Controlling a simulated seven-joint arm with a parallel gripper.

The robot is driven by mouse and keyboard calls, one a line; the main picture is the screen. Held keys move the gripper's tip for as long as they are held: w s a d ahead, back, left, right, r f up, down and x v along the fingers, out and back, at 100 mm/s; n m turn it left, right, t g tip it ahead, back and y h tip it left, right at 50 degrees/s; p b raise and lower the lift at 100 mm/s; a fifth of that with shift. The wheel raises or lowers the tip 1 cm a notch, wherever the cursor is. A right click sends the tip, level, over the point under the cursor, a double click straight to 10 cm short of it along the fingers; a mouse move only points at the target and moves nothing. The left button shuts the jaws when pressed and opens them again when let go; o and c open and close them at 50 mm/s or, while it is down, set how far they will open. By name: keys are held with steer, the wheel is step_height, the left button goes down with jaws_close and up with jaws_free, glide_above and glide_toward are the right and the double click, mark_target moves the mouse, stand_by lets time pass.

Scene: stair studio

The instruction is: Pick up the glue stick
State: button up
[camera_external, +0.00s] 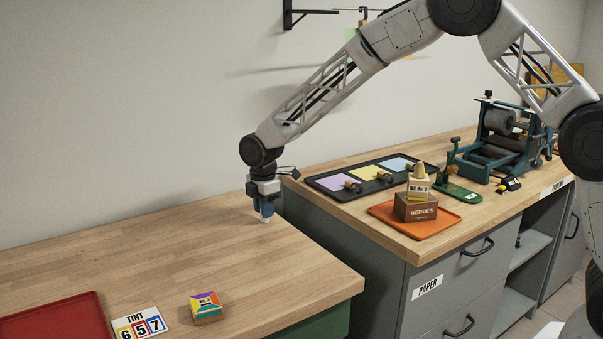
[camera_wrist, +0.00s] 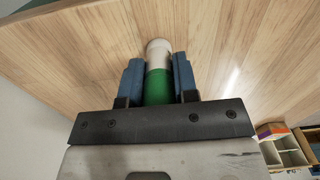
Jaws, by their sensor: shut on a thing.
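The glue stick (camera_wrist: 158,72) is a cylinder with a white end and a green body, seen between the two blue fingers in the wrist view. My gripper (camera_wrist: 158,80) is shut on it, one finger on each side. In the external view my gripper (camera_external: 265,207) points down over the far right part of the lower wooden table, and the glue stick's white tip (camera_external: 265,220) shows just below the fingers. I cannot tell whether the tip touches the tabletop. The rest of the glue stick is hidden by the fingers there.
The lower table (camera_external: 190,250) is clear around my gripper. A red tray (camera_external: 60,315), a TINT card (camera_external: 140,323) and a colourful box (camera_external: 206,307) lie near its front.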

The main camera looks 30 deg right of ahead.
steer(key=shift+r, duration=0.15)
steer(key=shift+r, duration=1.5)
steer(key=shift+s+d+r, duration=0.15)
steer(key=shift+s, duration=0.2)
steer(key=s+d, duration=0.3)
steer(key=s, duration=0.4)
steer(key=s+d+r, duration=0.1)
steer(key=s+d, duration=0.2)
steer(key=s, duration=0.4)
steer(key=shift+r, duration=0.2)
